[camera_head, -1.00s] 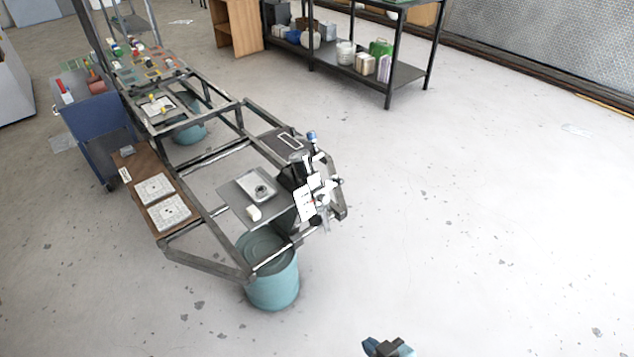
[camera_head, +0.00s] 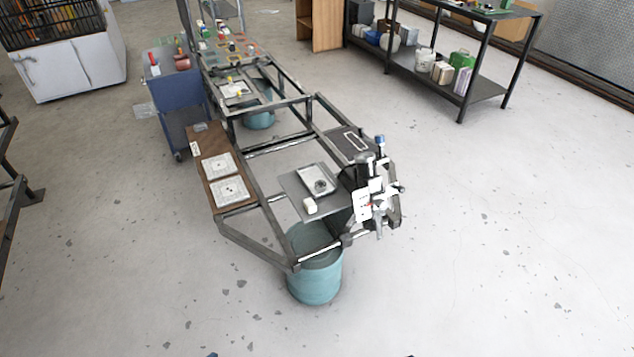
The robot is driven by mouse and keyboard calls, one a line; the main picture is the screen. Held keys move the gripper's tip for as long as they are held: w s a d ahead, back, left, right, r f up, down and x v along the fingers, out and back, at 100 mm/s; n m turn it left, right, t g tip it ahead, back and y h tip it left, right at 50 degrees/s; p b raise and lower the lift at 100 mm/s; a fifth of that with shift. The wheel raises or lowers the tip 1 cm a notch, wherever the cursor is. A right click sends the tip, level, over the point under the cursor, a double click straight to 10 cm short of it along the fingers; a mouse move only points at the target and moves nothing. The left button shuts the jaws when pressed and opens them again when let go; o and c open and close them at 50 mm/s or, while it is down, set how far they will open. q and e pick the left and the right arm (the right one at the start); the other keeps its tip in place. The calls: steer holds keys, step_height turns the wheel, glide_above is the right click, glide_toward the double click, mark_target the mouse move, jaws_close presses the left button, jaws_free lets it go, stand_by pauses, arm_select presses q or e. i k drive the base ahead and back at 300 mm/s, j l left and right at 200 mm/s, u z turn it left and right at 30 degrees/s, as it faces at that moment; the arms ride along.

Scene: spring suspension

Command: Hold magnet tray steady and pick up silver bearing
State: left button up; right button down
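A pale shallow tray (camera_head: 304,172), likely the magnet tray, lies on a grey plate (camera_head: 289,186) on the front part of a metal frame. A small dark grey ring-like part (camera_head: 320,186), likely the silver bearing, sits in the tray. It is too small to make out finely. Neither of my grippers shows clearly. Only small dark slivers show at the bottom edge, and I cannot tell what part they are. Nothing of mine touches the tray or the bearing.
A small white block (camera_head: 310,206) sits near the plate's front edge. A clamp-like assembly (camera_head: 374,190) stands right of it. A teal drum (camera_head: 315,280) is under the frame's (camera_head: 240,237) front. A blue cart (camera_head: 180,95) stands back left.

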mark_target(319, 182)
steer(key=i+j+z, duration=0.1)
steer(key=z, duration=0.35)
steer(key=j+z, duration=0.2)
steer(key=z, duration=0.2)
steer(key=i+j+z, duration=0.1)
steer(key=z, duration=0.35)
steer(key=j+z, duration=0.25)
steer(key=j, duration=0.35)
steer(key=j+z, duration=0.3)
steer(key=j, duration=0.25)
steer(key=j+z, duration=0.1)
steer(key=j, duration=0.45)
steer(key=k+j+z, duration=0.1)
steer(key=j, duration=0.45)
steer(key=k+j, duration=0.1)
steer(key=j, duration=0.45)
steer(key=k+j, duration=0.1)
steer(key=j, duration=1.05)
steer(key=k+z, duration=0.05)
